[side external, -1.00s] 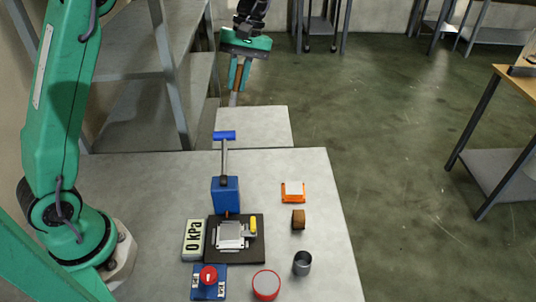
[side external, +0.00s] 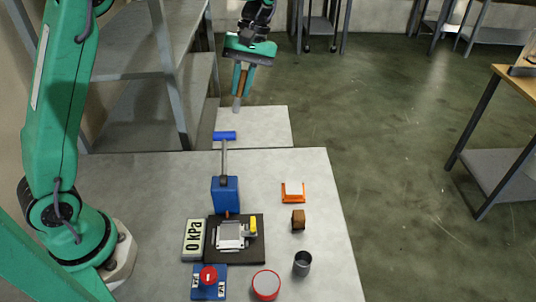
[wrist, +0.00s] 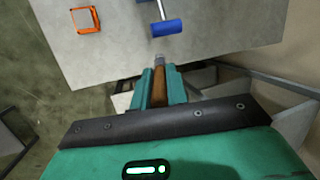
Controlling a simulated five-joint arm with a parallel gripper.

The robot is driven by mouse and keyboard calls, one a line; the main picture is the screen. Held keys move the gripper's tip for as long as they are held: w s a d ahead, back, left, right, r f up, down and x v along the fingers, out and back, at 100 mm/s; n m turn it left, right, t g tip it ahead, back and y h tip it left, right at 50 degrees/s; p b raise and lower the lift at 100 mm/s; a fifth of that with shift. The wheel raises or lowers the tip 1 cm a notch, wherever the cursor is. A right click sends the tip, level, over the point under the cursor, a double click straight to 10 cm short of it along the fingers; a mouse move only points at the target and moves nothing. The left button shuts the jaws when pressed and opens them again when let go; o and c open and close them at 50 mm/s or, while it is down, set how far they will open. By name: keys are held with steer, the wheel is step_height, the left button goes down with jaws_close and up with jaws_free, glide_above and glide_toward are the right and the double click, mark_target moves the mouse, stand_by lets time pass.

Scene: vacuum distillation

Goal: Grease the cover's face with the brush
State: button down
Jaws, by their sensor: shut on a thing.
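My gripper (side external: 243,80) is shut on the brown handle of the brush (side external: 237,104), high beyond the far end of the main table. The brush points downward with its grey end lowest, apart from everything below. In the wrist view my gripper (wrist: 159,88) shows the brown handle between its green jaws. I cannot tell for sure which piece is the cover. A pale flat piece (side external: 294,187) rests in an orange holder (side external: 294,199), and a silvery-white piece (side external: 230,236) lies on a dark base plate (side external: 253,256).
A blue pump (side external: 225,195) with a T-handle (side external: 225,136) rises near the table's far edge. Shelving (side external: 165,65) is at left.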

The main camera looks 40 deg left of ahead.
steer(key=s+d+f+m+y, duration=0.1)
steer(key=s+d+f+m, duration=0.2)
steer(key=s+d, duration=0.4)
steer(key=s+d+f+m+y, duration=0.1)
steer(key=s+d+f+m, duration=0.2)
steer(key=s+d+m, duration=0.2)
steer(key=s+d, duration=0.3)
steer(key=d, duration=0.2)
steer(key=shift+s+f+t, duration=0.15)
steer(key=shift+t, duration=0.25)
